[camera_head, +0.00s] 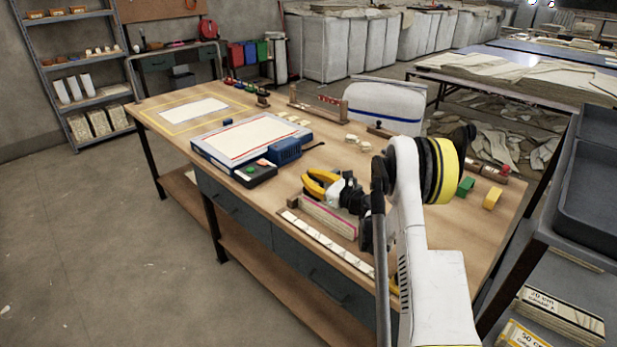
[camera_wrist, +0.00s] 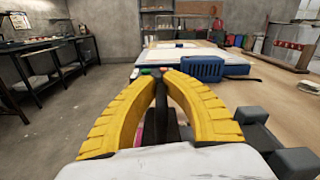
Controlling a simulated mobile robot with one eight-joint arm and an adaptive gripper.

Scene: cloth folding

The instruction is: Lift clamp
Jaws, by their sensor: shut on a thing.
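My gripper (camera_head: 310,182) has two yellow fingers and is low over the front edge of the workbench. In the wrist view my gripper (camera_wrist: 160,78) has its fingertips drawn together around a narrow dark piece (camera_wrist: 159,118), which I take to be the clamp. The fingers hide most of it, so its full shape and whether it touches the bench cannot be told. A pale folded piece with a pink stripe (camera_head: 328,217) stands directly below my gripper. A little pink shows between the fingers in the wrist view.
A white board (camera_head: 245,139) with a blue block (camera_head: 286,150) and a dark button box (camera_head: 254,174) lies left of my gripper. A patterned strip (camera_head: 325,243) runs along the front edge. Green (camera_head: 466,186) and yellow (camera_head: 492,198) blocks sit at the right.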

